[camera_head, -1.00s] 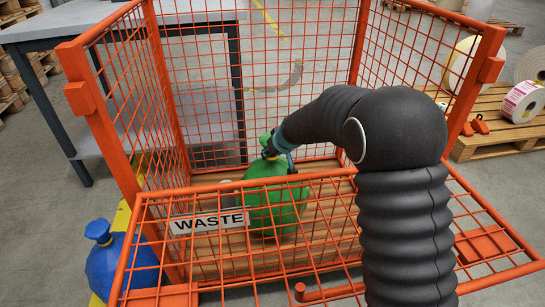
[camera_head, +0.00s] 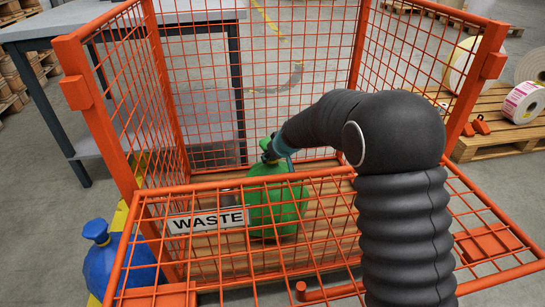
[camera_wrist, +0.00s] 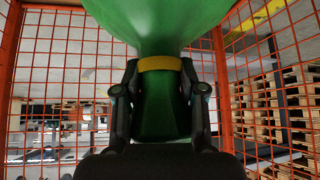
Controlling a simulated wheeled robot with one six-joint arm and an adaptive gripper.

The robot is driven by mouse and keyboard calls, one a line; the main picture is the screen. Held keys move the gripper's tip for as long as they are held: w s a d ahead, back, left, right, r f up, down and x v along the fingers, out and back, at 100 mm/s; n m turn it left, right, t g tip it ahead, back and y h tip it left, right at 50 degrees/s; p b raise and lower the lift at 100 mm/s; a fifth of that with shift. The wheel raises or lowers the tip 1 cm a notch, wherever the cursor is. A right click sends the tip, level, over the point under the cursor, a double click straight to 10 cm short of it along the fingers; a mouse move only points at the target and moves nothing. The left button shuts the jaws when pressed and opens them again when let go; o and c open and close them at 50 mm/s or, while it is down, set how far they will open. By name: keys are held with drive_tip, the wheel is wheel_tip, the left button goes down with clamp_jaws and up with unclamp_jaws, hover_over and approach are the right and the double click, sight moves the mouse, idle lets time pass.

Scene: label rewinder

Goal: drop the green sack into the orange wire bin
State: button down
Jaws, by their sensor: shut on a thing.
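The green sack (camera_head: 277,205) is inside the orange wire bin (camera_head: 115,145), seen through the front mesh in the head view. It hangs or stands upright low in the bin, close to the wooden floor; I cannot tell whether it touches the floor. My gripper (camera_head: 269,150) is at the sack's neck, below the bin's top rim. In the wrist view the gripper (camera_wrist: 160,95) has its fingers on both sides of the green neck by a yellow band, shut on it. The sack body (camera_wrist: 160,25) fills the top of that view.
A blue sack (camera_head: 108,262) stands on the floor left of the bin. A grey table (camera_head: 120,22) is behind at left. A pallet with label rolls (camera_head: 522,102) is at right. The bin's front panel with a WASTE sign (camera_head: 205,221) is folded outward at the top.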

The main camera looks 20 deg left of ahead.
drive_tip(key=c, duration=0.5)
unclamp_jaws()
drive_tip(key=shift+f, duration=0.1)
drive_tip(key=shift+c, duration=0.2)
drive_tip(key=shift+r+p, duration=0.75)
drive_tip(key=shift+p, duration=0.1)
drive_tip(key=v, duration=0.7)
drive_tip(key=shift+s, duration=0.15)
drive_tip(key=shift+d+r, duration=0.15)
drive_tip(key=shift+d, duration=0.05)
